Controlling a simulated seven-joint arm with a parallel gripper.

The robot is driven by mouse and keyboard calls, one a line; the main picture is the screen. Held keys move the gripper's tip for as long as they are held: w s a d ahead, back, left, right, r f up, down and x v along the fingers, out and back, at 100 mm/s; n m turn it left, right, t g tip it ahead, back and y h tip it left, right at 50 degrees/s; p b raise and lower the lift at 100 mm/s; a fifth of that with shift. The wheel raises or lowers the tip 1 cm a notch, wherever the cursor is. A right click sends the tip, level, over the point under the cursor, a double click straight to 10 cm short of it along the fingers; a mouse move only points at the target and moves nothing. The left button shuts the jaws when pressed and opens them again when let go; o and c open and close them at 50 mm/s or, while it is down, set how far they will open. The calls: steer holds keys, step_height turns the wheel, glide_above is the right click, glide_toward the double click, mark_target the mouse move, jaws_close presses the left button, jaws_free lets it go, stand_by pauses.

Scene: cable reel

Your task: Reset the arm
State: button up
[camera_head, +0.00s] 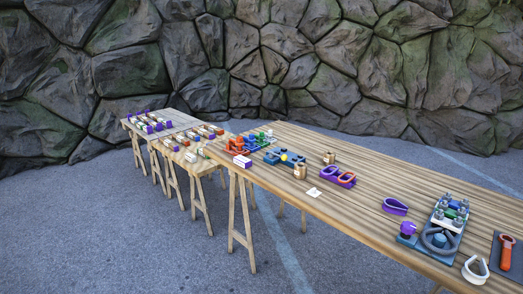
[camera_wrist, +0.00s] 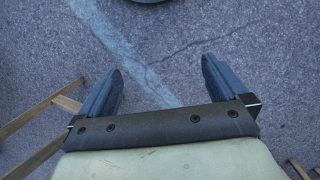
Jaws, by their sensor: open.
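My gripper (camera_wrist: 158,92) shows in the wrist view with its two dark fingers spread wide apart and nothing between them. Below the fingers is bare grey pavement (camera_wrist: 175,40) with a pale painted line. The gripper does not show in the head view. In the head view, a long wooden table (camera_head: 290,141) runs from the middle to the lower right. A blue base with a grey ring (camera_head: 440,241) stands near its right end.
Other items on the table include a purple loop (camera_head: 395,206), a white loop (camera_head: 475,269), an orange-handled tool (camera_head: 506,252) and a purple tray (camera_head: 338,176). More tables with small boxes stand at the left. A rock wall (camera_head: 130,70) closes the back. Wooden legs (camera_wrist: 42,108) show beside my gripper.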

steer(key=s+a+f+n+g, duration=0.1)
steer(key=s+a+f, duration=0.3)
steer(key=s, duration=0.4)
steer(key=s+a+f+n+g, duration=0.1)
steer(key=s+a+f, duration=0.3)
steer(key=s, duration=0.5)
step_height(320, 180, down, 2)
steer(key=shift+n+g, duration=0.4)
